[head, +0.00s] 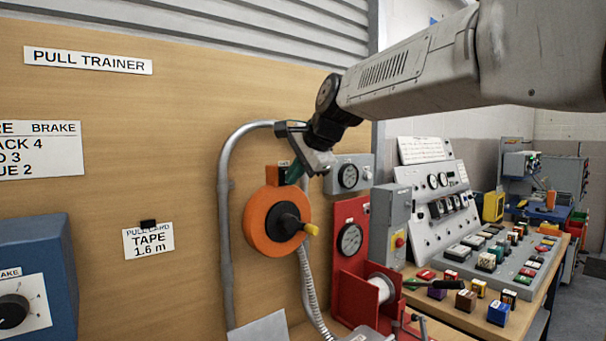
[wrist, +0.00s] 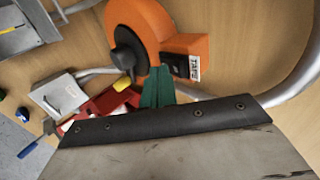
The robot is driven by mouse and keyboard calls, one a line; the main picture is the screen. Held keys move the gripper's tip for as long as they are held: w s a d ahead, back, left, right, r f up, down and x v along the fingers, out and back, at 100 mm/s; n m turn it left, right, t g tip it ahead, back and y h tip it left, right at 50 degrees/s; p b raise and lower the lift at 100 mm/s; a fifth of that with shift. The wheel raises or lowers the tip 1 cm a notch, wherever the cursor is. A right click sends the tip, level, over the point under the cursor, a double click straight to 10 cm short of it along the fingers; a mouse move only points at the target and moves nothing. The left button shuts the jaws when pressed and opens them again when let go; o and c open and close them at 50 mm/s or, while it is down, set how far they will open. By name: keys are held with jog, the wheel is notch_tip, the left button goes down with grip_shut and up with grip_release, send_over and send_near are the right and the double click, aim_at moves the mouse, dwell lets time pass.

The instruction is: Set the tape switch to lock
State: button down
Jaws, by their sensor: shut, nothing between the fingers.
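I cannot tell which position the switch is in. My gripper (head: 295,171) is shut and empty, its green fingertips just right of the block in the head view. In the wrist view the fingertips (wrist: 157,88) are close to the switch; contact cannot be told.
A grey bent pipe (head: 225,215) arches around the reel. A grey gauge box (head: 348,174), a red gauge panel (head: 351,235) and a red winch (head: 375,290) stand to the right.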

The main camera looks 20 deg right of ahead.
jog(key=shift+a, duration=0.2)
jog(key=shift+r, duration=0.15)
jog(key=shift+r, duration=0.7)
